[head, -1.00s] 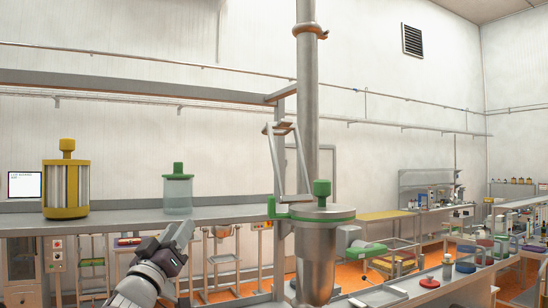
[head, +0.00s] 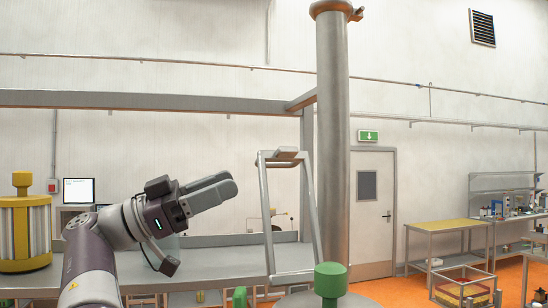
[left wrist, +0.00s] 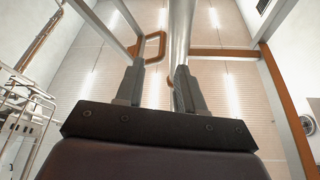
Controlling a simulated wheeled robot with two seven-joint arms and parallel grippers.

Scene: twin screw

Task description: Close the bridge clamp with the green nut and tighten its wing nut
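The bridge clamp (head: 267,222) is a grey metal frame standing raised, leaning slightly, above the vessel at the lower middle of the head view. Its top end carries a slotted crosspiece (head: 287,155). A green nut or knob (head: 330,280) sits on the vessel lid (head: 310,300), which is mostly cut off below. A smaller green part (head: 240,297) shows left of the lid. My left gripper (head: 230,184) is left of the raised frame, apart from it. In the left wrist view its fingers (left wrist: 157,72) are spread and empty, with the frame's loop-shaped end (left wrist: 150,47) ahead. My right gripper is not in view.
A thick vertical steel pipe (head: 333,150) rises just right of the frame. A yellow-topped canister (head: 25,232) stands on the grey bench (head: 215,262) at left. A yellow-topped table (head: 445,226) and a door (head: 372,210) are farther back at right.

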